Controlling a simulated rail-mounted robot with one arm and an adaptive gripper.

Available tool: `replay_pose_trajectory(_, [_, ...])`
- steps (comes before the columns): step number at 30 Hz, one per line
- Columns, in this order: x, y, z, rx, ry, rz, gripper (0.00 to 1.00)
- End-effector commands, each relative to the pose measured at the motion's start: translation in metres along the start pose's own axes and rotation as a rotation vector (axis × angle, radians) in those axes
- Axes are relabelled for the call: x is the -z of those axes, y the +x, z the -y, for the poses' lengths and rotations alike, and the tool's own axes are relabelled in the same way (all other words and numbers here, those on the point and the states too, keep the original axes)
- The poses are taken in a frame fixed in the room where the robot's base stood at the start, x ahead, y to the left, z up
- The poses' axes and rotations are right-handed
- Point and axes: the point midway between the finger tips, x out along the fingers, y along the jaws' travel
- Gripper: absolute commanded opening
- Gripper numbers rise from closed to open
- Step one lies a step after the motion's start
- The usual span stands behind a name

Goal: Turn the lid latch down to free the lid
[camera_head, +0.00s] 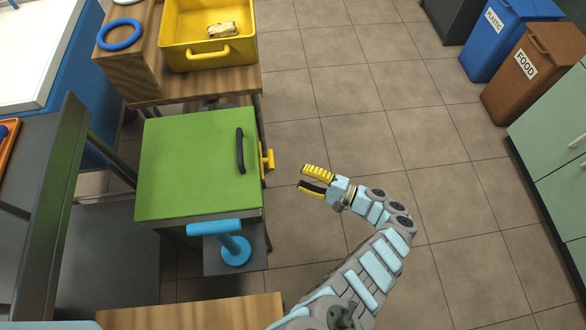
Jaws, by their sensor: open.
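The press has a green lid (195,165) that lies flat and closed, with a black handle (240,150) near its right edge. A yellow latch (267,159) sticks out from the right side of the press, just beside the lid's edge. My gripper (304,179) is open and empty. It is to the right of the latch and slightly nearer the bottom of the picture, apart from it, with its fingers pointing left towards the press. Where the latch meets the lid is too small to tell.
A blue crank (228,245) stands at the front of the press. A yellow crate (209,55) and a blue ring (120,34) sit behind on wooden surfaces. A blue bin (497,36), a brown bin (528,75) and green cabinets stand right. The tiled floor between is clear.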

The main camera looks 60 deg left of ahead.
Motion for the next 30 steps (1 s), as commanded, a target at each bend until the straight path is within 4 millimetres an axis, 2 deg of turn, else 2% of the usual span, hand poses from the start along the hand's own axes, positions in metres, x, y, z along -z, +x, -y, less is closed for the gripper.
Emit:
replay_pose_trajectory(3, [0.003,-0.021,-0.001,-0.004,-0.002,-0.004,0.48])
replay_pose_trajectory(12, [0.001,-0.055,-0.001,-0.001,-0.001,-0.001,0.48])
replay_pose_trajectory(18, [0.001,-0.062,0.001,-0.001,-0.002,-0.001,0.48])
replay_pose_trajectory(30, [0.000,-0.063,0.001,0.000,-0.002,-0.001,0.48])
